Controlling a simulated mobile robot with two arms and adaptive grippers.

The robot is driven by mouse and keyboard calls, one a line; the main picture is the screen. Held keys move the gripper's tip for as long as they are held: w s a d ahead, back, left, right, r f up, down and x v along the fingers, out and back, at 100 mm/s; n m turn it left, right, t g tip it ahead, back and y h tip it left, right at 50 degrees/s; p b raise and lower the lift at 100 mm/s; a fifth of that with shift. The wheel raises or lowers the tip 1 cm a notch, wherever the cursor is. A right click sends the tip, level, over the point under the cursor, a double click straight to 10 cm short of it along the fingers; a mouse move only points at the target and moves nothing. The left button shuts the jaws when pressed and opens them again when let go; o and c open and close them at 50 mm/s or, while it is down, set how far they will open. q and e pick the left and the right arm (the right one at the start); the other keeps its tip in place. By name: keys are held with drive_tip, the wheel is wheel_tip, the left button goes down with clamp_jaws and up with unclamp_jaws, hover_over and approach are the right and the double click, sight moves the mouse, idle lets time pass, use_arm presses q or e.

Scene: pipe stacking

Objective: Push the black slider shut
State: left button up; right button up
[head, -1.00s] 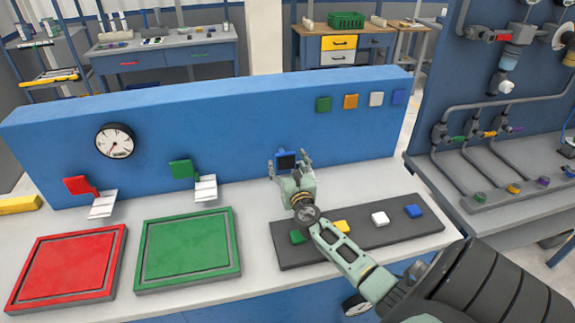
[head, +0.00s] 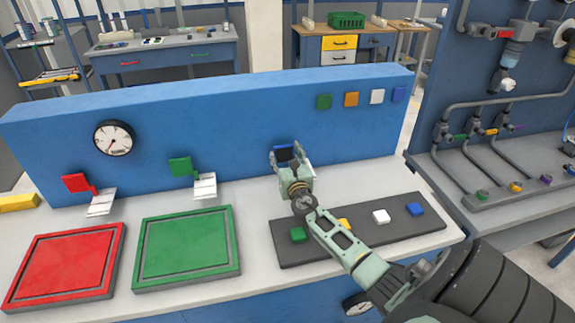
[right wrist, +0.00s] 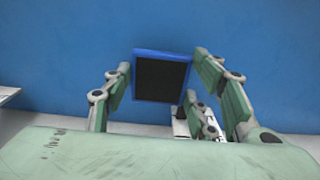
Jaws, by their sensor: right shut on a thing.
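A square black piece with a blue rim, which looks like the black slider (right wrist: 161,78), stands in front of the blue wall in the right wrist view. In the head view only its blue edge (head: 285,152) shows clearly, partly hidden by my right gripper (head: 291,160). My right gripper also shows in the right wrist view (right wrist: 160,95), with fingers on both sides of the piece, shut on it. A small white plate (right wrist: 181,124) shows just below and behind the piece. I cannot tell how far the slider stands from its closed position. My left gripper is not in view.
A red flap (head: 77,183) and a green flap (head: 181,167) stand on the wall above white plates. A red tray (head: 113,262) and a green tray (head: 232,245) lie left of my arm. A grey board (head: 435,226) with coloured blocks lies under my arm.

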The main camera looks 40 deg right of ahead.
drive_tip(key=shift+w+d, duration=0.3)
drive_tip(key=shift+w, duration=0.25)
drive_tip(key=shift+r, duration=0.2)
drive_tip(key=o, duration=1.7)
drive_tip(key=shift+w+f, duration=0.1)
drive_tip(key=shift+f, duration=0.05)
drive_tip(key=shift+s+a, duration=0.1)
drive_tip(key=shift+s, duration=0.1)
drive_tip(key=v, duration=1.1)
drive_tip(key=shift+s+a, duration=0.1)
drive_tip(key=shift+s, duration=0.25)
